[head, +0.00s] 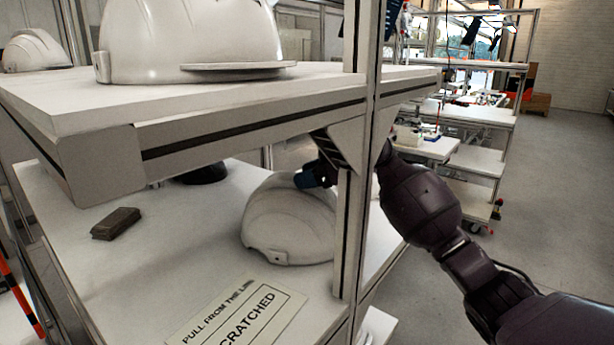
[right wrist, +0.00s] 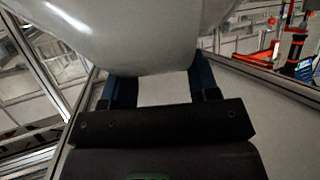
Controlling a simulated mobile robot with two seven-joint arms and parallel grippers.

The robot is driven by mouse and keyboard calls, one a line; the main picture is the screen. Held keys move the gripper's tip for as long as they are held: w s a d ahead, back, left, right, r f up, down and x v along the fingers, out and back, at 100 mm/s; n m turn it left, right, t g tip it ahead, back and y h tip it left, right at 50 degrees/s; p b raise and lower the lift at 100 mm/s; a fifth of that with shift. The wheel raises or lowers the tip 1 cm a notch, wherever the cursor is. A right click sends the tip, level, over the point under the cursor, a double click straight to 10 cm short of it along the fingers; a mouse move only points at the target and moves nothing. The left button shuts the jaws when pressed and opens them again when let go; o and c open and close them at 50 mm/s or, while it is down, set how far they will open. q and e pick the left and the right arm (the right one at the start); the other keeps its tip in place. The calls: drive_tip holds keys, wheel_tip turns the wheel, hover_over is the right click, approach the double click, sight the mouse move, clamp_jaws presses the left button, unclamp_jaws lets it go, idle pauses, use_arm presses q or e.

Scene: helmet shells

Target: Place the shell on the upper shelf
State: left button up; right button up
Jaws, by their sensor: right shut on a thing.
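A white helmet shell (head: 285,225) is at the lower shelf (head: 150,270) in the head view, behind the front post. My right gripper (head: 316,175) reaches in behind the post and is shut on this shell near its top right. In the right wrist view the shell (right wrist: 130,35) fills the top, between and beyond the fingers (right wrist: 160,85). I cannot tell whether the shell touches the lower shelf. The upper shelf (head: 60,100) holds another white shell (head: 190,40) with a brim. My left gripper is out of view.
A post (head: 357,150) and bracket stand close by my right arm. The lower shelf bears a dark block (head: 115,223), a dark rounded thing (head: 202,172) and a "scratched" sign (head: 240,312). The upper shelf's front left is bare. Another shell (head: 35,50) stands far left.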

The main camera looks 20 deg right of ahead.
drive_tip(key=o, duration=1.5)
drive_tip(key=shift+c, duration=0.2)
drive_tip(key=shift+r, duration=0.1)
drive_tip(key=v, duration=1.2)
